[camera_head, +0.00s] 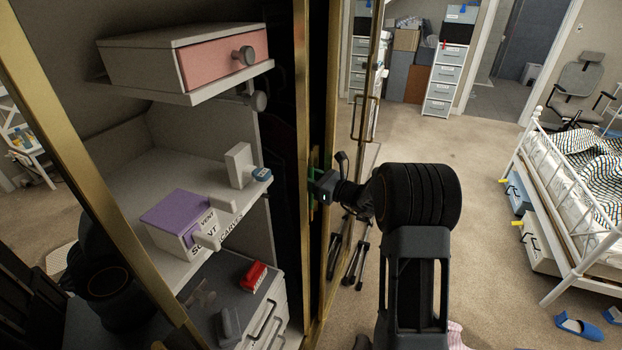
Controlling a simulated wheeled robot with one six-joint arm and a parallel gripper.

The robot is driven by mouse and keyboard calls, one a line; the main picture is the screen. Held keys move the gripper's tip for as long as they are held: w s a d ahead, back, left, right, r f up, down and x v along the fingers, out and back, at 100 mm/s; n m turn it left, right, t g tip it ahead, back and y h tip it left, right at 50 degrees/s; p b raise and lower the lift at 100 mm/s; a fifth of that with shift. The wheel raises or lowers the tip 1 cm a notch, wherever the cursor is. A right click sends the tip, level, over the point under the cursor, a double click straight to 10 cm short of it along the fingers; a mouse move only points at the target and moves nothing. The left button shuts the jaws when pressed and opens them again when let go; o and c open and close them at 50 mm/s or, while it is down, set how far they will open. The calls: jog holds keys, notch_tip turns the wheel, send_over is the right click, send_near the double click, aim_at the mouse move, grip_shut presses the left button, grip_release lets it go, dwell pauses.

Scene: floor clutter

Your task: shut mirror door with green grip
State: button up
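A gold-framed mirror door (332,105) stands upright beside the open cabinet, seen almost edge-on. Small green parts of the grip (311,207) show at its edge, mostly hidden by my gripper. My gripper (318,186) reaches left from the black arm and is at the green grip. Its fingertips are too small and covered to tell whether they are closed on it. The cabinet interior (170,160) shows between this door and another gold frame (95,165) at left.
Cabinet shelves hold a pink-fronted drawer (220,60), a purple box (185,215) and a red object (253,277). A white bed (575,190) stands at right, with blue slippers (578,326) near it. Carpet (490,180) between cabinet and bed is mostly clear.

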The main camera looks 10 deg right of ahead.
grip_shut()
dwell(0.4)
